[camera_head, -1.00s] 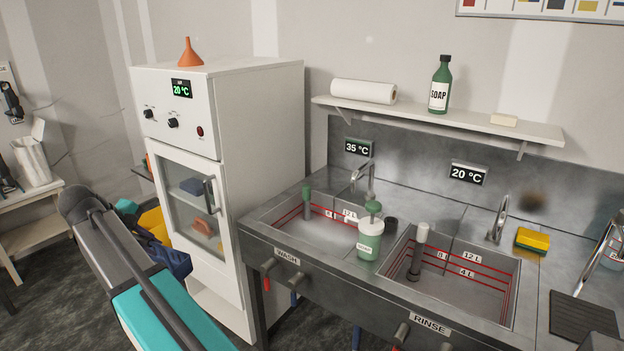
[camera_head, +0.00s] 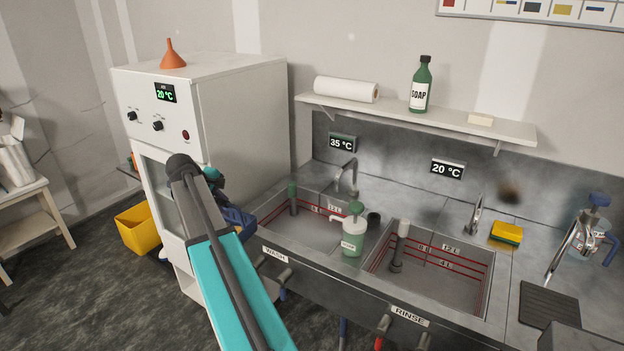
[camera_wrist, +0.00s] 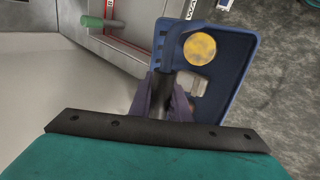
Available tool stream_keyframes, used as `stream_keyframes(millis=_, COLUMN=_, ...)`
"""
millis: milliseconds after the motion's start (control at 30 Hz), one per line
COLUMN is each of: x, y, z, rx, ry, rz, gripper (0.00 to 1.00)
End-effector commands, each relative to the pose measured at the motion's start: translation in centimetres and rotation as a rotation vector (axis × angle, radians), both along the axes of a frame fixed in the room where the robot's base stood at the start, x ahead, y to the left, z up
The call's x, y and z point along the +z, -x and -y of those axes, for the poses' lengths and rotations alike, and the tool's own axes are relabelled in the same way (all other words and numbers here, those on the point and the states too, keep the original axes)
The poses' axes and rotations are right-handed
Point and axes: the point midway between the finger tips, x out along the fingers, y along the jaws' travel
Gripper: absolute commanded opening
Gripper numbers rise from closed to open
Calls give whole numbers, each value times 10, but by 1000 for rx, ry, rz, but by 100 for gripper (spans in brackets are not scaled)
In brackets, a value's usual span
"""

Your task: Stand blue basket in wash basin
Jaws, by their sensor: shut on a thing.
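The blue basket (camera_head: 237,220) hangs beside the left end of the sink bench, in front of the white cabinet, partly hidden by my arm. In the wrist view the basket (camera_wrist: 232,75) is seen from above, with a yellow round thing (camera_wrist: 199,47) and a pale thing (camera_wrist: 194,83) inside its outline. My gripper (camera_wrist: 167,88) is shut on its handle. The wash basin (camera_head: 290,232) lies just right of the basket, with red level lines and a green-topped standpipe (camera_head: 293,198). The basket is outside the basin.
A green soap pump bottle (camera_head: 353,235) stands between the wash basin and the rinse basin (camera_head: 435,280). A tap (camera_head: 347,175) rises behind the wash basin. The white cabinet (camera_head: 240,120) stands close on the left. A yellow bin (camera_head: 137,228) is on the floor.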

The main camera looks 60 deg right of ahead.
Motion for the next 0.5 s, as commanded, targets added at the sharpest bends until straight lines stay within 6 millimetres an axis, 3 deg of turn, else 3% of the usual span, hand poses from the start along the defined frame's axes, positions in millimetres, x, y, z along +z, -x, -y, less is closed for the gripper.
stream_keyframes(millis=100, x=7, y=15, z=33, rx=-18, ry=1, rz=2, gripper=0)
stream_keyframes(millis=500, x=13, y=76, z=132, rx=-67, ry=7, rz=8, gripper=0)
